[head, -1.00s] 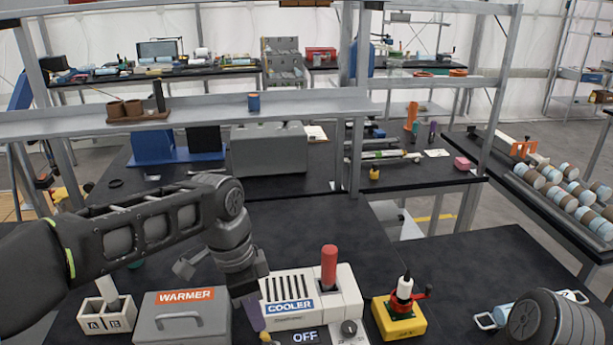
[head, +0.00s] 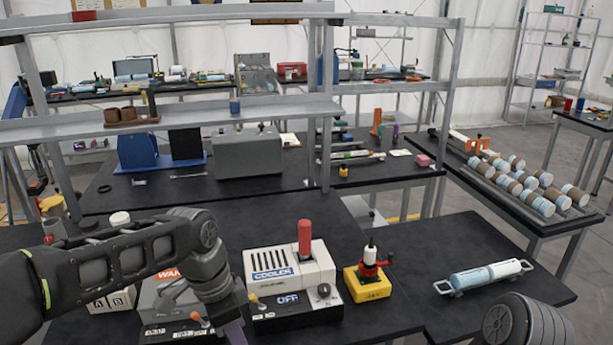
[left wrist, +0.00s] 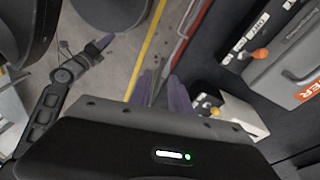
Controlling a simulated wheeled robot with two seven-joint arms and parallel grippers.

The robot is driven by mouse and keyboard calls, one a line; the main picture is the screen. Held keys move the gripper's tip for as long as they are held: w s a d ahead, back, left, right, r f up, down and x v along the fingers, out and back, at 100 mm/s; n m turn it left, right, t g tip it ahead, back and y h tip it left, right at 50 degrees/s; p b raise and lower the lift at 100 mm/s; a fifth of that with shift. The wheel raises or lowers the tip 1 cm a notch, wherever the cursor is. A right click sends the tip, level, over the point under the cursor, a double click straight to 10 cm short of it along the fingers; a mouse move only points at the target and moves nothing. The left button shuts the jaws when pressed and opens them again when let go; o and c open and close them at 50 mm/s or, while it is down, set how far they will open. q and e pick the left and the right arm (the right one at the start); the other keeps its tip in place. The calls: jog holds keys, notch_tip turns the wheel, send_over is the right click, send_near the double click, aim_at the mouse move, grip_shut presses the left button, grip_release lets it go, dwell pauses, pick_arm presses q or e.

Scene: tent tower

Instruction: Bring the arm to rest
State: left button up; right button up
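My left arm comes in from the left in the head view, with my left gripper (head: 234,334) low at the bottom edge in front of the cooler. Its purple fingers (left wrist: 162,92) show in the left wrist view with a gap between them and nothing held. They point down past the bench edge towards the floor. My right gripper (left wrist: 104,42) shows small at upper left in the left wrist view; its finger gap cannot be made out. In the head view only a dark part of my right arm shows at the lower right.
The warmer (head: 160,296), partly behind my left arm, the cooler (head: 300,262) with a red-handled item, and a yellow device (head: 368,284) stand on the bench. A blue-white cylinder with end handles (head: 486,276) lies at the right. A metal shelf (head: 60,132) crosses behind. Bench space around the cylinder is clear.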

pick_arm(q)
jog(key=s+d+f+n+h, duration=0.1)
jog(key=d+f+n, duration=0.2)
jog(key=f, duration=0.7)
jog(key=s+d+f+n+h, duration=0.1)
jog(key=d+f+n, duration=0.1)
jog(key=f, duration=0.8)
jog(key=s+f+n, duration=0.9)
jog(key=s+f, duration=0.7)
jog(key=f, duration=0.1)
jog(key=shift+f+n, duration=0.3)
jog(key=shift+w, duration=0.1)
